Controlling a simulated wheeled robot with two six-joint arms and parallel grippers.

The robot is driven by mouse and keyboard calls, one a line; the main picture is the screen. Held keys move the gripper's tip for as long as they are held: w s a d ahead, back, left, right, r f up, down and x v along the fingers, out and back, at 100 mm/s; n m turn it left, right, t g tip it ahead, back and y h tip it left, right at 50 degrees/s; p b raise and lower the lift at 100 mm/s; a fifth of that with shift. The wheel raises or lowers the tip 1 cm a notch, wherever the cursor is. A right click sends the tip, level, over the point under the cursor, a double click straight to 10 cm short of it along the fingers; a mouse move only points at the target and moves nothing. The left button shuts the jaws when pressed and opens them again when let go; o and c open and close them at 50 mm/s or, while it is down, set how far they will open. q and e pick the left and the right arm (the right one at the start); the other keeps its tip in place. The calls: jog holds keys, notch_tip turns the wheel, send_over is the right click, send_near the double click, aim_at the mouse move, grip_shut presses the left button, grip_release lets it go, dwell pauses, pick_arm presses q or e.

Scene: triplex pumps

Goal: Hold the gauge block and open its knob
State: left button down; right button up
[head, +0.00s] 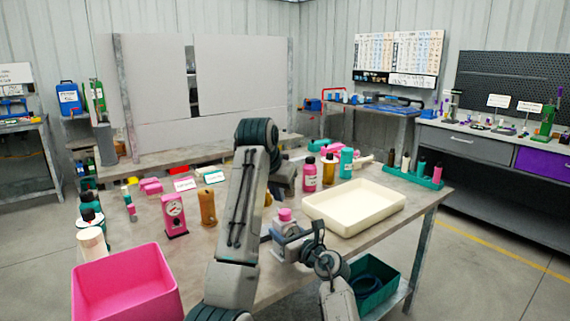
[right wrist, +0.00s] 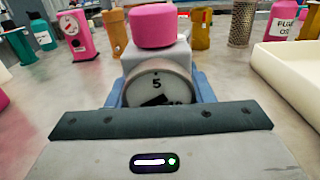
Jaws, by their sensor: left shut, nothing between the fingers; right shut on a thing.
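The gauge block (head: 286,230) is a grey block with a round dial and a pink knob (head: 285,214) on top, standing on the table. In the right wrist view the block (right wrist: 178,52) is straight ahead, its dial showing a 5, with the pink knob (right wrist: 153,26) above. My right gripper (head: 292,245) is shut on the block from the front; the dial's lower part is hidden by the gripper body. My left gripper (head: 285,182) is shut and empty, above and behind the knob, apart from it. It is partly hidden by my left arm.
A cream tray (head: 354,222) lies right of the block. A pink bottle (head: 310,176) stands behind it. A pink gauge (head: 174,215) and an orange cylinder (head: 208,208) stand to the left. A pink bin (head: 125,262) is at the front left.

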jog(key=o, duration=1.4)
